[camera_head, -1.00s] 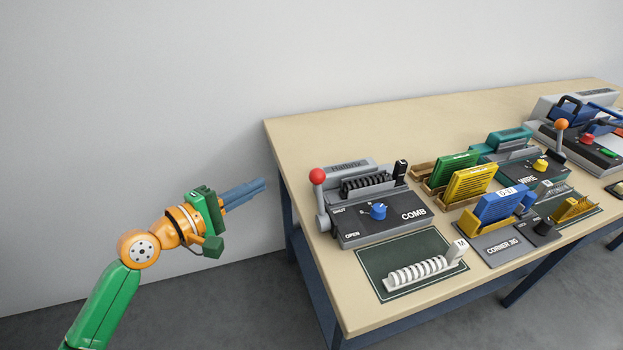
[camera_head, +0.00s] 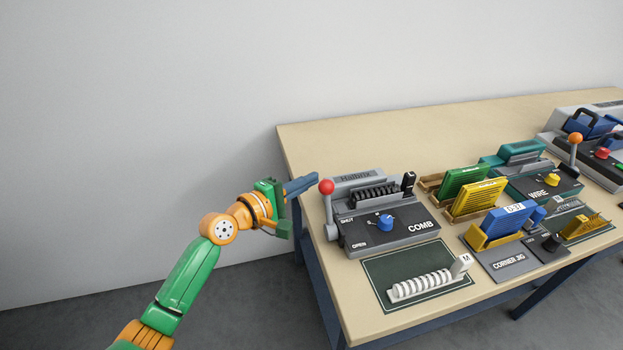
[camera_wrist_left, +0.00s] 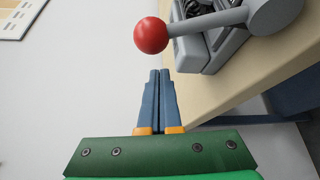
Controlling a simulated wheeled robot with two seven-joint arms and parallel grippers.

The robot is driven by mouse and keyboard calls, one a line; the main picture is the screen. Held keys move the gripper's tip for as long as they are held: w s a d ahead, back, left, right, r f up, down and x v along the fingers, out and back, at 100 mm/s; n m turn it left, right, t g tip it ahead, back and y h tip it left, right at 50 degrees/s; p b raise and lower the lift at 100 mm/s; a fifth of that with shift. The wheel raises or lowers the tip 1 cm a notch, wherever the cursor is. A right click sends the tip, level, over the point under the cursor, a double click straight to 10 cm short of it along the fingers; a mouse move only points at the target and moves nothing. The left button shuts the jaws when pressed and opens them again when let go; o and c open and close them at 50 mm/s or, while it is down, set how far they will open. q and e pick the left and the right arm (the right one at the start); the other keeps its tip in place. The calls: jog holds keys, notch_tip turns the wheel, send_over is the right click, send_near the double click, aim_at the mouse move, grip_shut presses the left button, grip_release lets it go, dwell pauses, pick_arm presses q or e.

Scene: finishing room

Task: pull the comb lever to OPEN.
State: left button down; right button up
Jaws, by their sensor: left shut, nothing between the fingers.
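The comb machine (camera_head: 385,226) is a grey and dark box marked COMB, SHUT and OPEN, at the table's left end. Its grey lever (camera_head: 329,210) with a red ball knob (camera_head: 326,187) stands upright on the machine's left side, by the SHUT mark. The red knob (camera_wrist_left: 151,35) and the grey lever arm (camera_wrist_left: 210,21) also show in the left wrist view, beyond the fingertips. My left gripper (camera_head: 313,179) is shut and empty, just left of the knob in the head view. In the left wrist view a gap shows between the fingertips (camera_wrist_left: 159,72) and the knob. My right gripper is not in view.
A white comb spine (camera_head: 425,284) lies on a dark green mat in front of the machine. Green, yellow and blue card holders, a corner jig (camera_head: 505,263) and a wire machine (camera_head: 545,180) stand to the right. The table's left edge is close beneath my gripper.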

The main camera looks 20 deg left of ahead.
pick_arm(q)
jog(key=shift+s+d+r+p, duration=0.2)
jog(key=shift+s+d, duration=0.2)
jog(key=shift+s, duration=0.05)
jog(key=shift+s+d+r+p, duration=0.15)
jog(key=shift+s+d+r, duration=0.05)
jog(key=shift+s+d, duration=0.2)
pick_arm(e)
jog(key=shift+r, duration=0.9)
pick_arm(q)
jog(key=shift+a, duration=0.1)
jog(key=shift+s, duration=0.1)
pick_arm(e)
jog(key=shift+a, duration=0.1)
